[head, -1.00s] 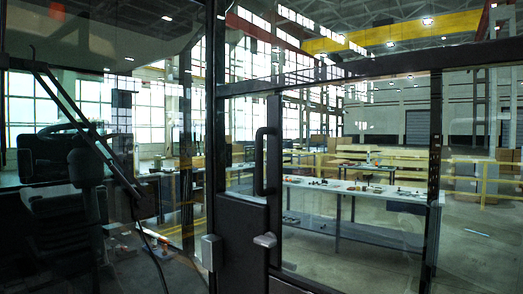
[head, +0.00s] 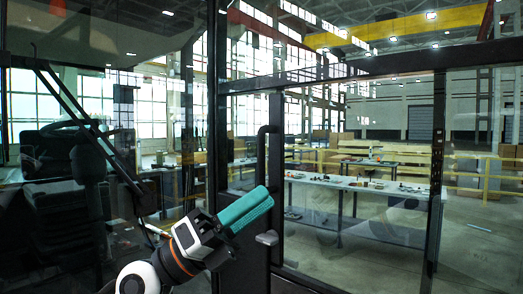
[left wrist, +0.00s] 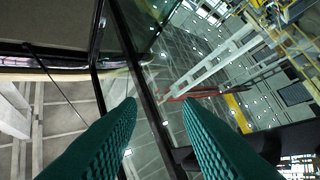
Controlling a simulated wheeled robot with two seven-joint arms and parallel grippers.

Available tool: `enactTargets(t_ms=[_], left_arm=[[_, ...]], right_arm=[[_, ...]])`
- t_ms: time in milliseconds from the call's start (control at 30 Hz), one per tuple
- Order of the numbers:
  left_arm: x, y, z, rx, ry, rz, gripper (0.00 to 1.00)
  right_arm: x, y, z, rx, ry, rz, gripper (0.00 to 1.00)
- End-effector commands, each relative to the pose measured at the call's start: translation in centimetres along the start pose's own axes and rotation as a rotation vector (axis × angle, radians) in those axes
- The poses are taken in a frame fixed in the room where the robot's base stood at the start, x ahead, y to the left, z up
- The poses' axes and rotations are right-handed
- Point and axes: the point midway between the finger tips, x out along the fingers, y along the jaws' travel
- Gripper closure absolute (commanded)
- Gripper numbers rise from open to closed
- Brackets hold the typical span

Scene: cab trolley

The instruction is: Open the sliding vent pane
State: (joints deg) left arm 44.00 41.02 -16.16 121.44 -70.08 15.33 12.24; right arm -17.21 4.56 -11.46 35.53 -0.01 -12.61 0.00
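The glazed pane (head: 365,215) sits in a dark frame right of the thick door post, and I see the workshop through it. I cannot tell for sure which glass is the sliding vent pane. A black vertical grab handle (head: 262,155) stands on the post, with a small grey latch (head: 267,238) below it. My left gripper (head: 268,196) has teal fingers pointing up and right, in front of the post near the handle's lower end. In the left wrist view its fingers (left wrist: 160,103) are apart with nothing between them. Contact with the handle cannot be told. My right gripper is not in view.
A dark upright bar (head: 436,170) edges the pane at the right, under a dark top rail (head: 350,78). A wiper-like arm (head: 85,125) and dark seat shapes show through the left glass. Workbenches (head: 370,195) and yellow rails stand beyond the glass.

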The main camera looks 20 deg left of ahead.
Motion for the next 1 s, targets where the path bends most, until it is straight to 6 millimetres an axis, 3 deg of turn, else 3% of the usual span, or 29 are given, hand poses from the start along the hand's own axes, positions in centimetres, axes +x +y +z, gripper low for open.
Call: enactTargets(t_ms=[100,200,300,433,667,1000], left_arm=[[1.3,1.3,-2.0,0.34,-0.229,-0.135,0.68],[0.9,1.3,-4.9,0.555,-0.343,-0.299,0.68],[-0.2,1.5,-8.1,0.7,-0.396,-0.458,0.68],[-1.4,1.9,-11.0,0.792,-0.415,-0.592,0.68],[-0.6,1.1,-11.8,0.81,-0.421,-0.635,0.68],[4.5,-3.2,-11.2,0.807,-0.421,-0.63,0.68]], right_arm=[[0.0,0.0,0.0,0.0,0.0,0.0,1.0],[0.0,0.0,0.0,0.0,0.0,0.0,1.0],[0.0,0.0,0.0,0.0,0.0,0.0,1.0],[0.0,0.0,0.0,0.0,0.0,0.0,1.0],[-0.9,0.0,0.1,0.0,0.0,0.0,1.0],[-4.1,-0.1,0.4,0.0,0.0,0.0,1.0]])
